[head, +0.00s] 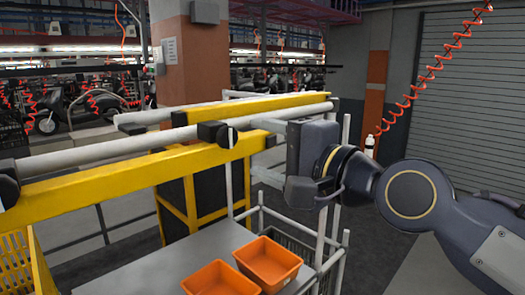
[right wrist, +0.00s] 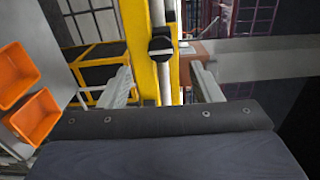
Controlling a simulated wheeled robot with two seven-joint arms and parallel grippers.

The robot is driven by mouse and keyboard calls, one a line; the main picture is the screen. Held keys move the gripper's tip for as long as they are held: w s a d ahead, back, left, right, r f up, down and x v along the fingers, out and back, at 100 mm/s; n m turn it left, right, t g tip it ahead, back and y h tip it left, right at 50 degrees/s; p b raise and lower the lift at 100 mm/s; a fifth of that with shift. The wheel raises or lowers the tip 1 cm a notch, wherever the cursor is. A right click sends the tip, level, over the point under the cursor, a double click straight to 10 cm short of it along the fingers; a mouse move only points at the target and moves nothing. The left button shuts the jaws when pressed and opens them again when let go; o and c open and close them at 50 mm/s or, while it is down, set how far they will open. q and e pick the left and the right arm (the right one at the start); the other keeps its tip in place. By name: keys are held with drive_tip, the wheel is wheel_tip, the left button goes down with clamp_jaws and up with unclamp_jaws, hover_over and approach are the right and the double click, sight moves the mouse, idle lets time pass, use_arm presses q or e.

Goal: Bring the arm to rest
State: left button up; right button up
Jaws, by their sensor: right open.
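My right arm comes in from the right in the head view, bent at the elbow. Its right gripper (head: 262,148) points left over the cart, near the end of the yellow rail (head: 130,172). In the right wrist view my right gripper (right wrist: 163,85) has its two pale fingers wide apart, with nothing held between them. The yellow rail (right wrist: 138,45) shows behind the gap between the fingers. I cannot tell how far the fingers are from it. My left gripper is not in view.
Two orange bins (head: 270,262) stand on the grey tabletop (head: 135,275) below the gripper. Grey tubes run along the yellow rails. A yellow crate (head: 18,265) is at lower left. A coiled orange hose (head: 440,68) hangs at upper right. Open floor lies behind the arm.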

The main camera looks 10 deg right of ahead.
drive_tip(key=s+d+f+n+g+h, duration=0.1)
drive_tip(key=s+d+f+h, duration=0.15)
drive_tip(key=f, duration=0.35)
drive_tip(key=s+d+f+n+g+h+b, duration=0.1)
drive_tip(key=d+f+n, duration=0.1)
drive_tip(key=d+f, duration=0.35)
drive_tip(key=s+d+f+n+g+h, duration=0.1)
drive_tip(key=d+f, duration=0.1)
drive_tip(key=f, duration=0.6)
drive_tip(key=s+d+f+n+g+h, duration=0.1)
drive_tip(key=s+d+f+n+g, duration=0.1)
drive_tip(key=s+f, duration=0.5)
drive_tip(key=s+d+f+n+g+h, duration=0.2)
drive_tip(key=s+f, duration=0.5)
drive_tip(key=f, duration=0.6)
drive_tip(key=shift+d+n+g+b, duration=0.3)
drive_tip(key=shift+d+g+b, duration=0.15)
drive_tip(key=shift+d+g, duration=0.25)
